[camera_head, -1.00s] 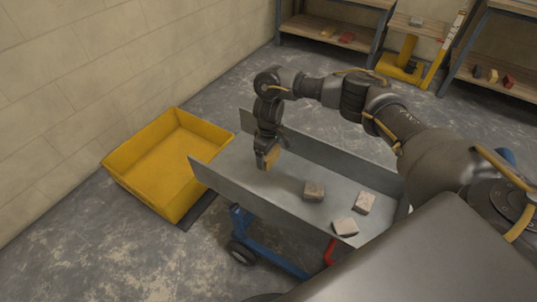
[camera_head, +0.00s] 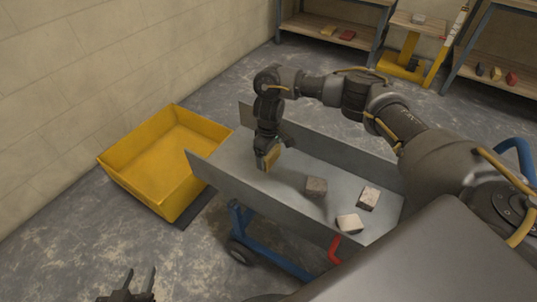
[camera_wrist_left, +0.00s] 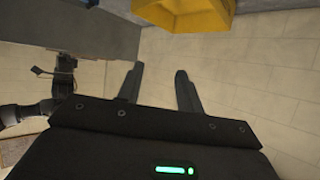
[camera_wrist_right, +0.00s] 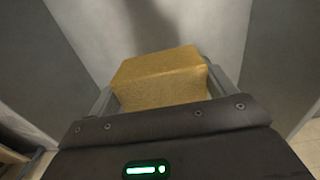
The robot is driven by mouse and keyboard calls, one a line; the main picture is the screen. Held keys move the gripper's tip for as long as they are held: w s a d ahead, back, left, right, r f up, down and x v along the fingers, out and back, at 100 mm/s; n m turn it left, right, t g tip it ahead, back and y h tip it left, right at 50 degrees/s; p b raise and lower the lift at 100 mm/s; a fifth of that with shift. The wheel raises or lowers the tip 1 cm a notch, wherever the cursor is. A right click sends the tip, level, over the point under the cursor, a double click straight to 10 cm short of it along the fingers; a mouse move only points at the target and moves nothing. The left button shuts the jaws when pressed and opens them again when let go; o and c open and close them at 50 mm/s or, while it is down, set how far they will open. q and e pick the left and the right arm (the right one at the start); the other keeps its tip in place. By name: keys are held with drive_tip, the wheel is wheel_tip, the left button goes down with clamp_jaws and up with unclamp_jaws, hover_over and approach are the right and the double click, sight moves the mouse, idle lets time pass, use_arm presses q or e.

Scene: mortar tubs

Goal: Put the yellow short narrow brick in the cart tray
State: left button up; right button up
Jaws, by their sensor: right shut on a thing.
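The yellow brick (camera_head: 271,158) is held in my right gripper (camera_head: 267,160), inside the far left part of the grey metal cart tray (camera_head: 228,172). In the right wrist view the brick (camera_wrist_right: 160,78) sits between the two fingers, with the grey tray floor beyond it. I cannot tell whether the brick touches the tray floor. My left gripper (camera_head: 140,281) is at the bottom left of the head view, away from the cart. In the left wrist view its two fingers (camera_wrist_left: 158,88) are apart with nothing between them.
Three pale grey blocks lie in the tray: one in the middle (camera_head: 316,187), one to the right (camera_head: 369,198), one near the front wall (camera_head: 348,223). A yellow tub (camera_head: 160,165) stands on the floor left of the cart. Shelves with small blocks (camera_head: 345,35) stand at the back.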

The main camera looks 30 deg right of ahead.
wheel_tip(320, 180, down, 3)
drive_tip(key=shift+r+b, duration=0.1)
drive_tip(key=shift+b, duration=0.25)
use_arm(q)
drive_tip(key=shift+w+d+r+m+t+h, duration=0.25)
drive_tip(key=shift+d+r+t+h, duration=0.35)
drive_tip(key=shift+d+r, duration=0.35)
drive_tip(key=shift+w+d+r+m+t+h, duration=0.2)
drive_tip(key=shift+d+r+t+h, duration=0.35)
drive_tip(key=shift+r, duration=0.55)
use_arm(e)
drive_tip(key=shift+f, duration=0.75)
use_arm(q)
drive_tip(key=shift+f, duration=0.15)
use_arm(e)
drive_tip(key=shift+f, duration=0.45)
drive_tip(key=o, duration=1.1)
drive_tip(key=shift+o, duration=0.2)
